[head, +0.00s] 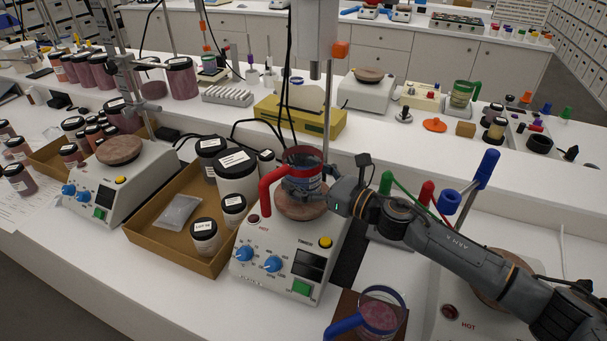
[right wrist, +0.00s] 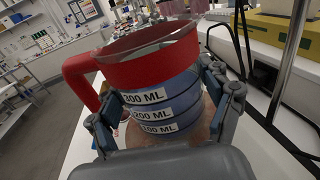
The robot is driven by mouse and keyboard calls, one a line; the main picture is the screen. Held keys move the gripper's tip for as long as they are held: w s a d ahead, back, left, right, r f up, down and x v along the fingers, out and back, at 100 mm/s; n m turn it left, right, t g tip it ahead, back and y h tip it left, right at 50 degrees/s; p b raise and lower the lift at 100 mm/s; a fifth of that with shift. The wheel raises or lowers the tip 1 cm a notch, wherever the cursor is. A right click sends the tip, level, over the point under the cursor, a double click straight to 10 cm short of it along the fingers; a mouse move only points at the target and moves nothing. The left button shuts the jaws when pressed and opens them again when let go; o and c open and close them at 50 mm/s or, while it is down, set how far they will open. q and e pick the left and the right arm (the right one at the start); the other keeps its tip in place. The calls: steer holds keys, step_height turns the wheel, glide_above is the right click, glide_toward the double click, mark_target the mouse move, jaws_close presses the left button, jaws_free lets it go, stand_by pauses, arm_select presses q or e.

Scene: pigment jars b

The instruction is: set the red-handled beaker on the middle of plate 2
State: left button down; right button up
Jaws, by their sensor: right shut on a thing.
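The red-handled beaker (head: 304,160) is a clear cylinder with a red rim band, blue bands and volume labels; its red handle (head: 266,190) points left. My right gripper (head: 307,186) is shut around its sides. In the right wrist view the beaker (right wrist: 160,85) stands upright between the two fingers (right wrist: 168,112). Below it is the round brown plate (head: 302,210) of the middle white hotplate, whose number I cannot read surely. The beaker covers the plate's far part; I cannot tell whether it touches. My left gripper is not in view.
A cardboard tray (head: 150,238) with jars stands left of the middle hotplate. A blue-handled beaker (head: 378,314) is at the front, and another hotplate (head: 455,318) lies under my right arm. A stand rod (head: 327,110) and dark cables rise close behind the held beaker.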

steer(key=shift+f+b, duration=0.3)
steer(key=o, duration=1.4)
steer(key=shift+o, duration=0.4)
steer(key=shift+f, duration=0.1)
steer(key=v, duration=1.2)
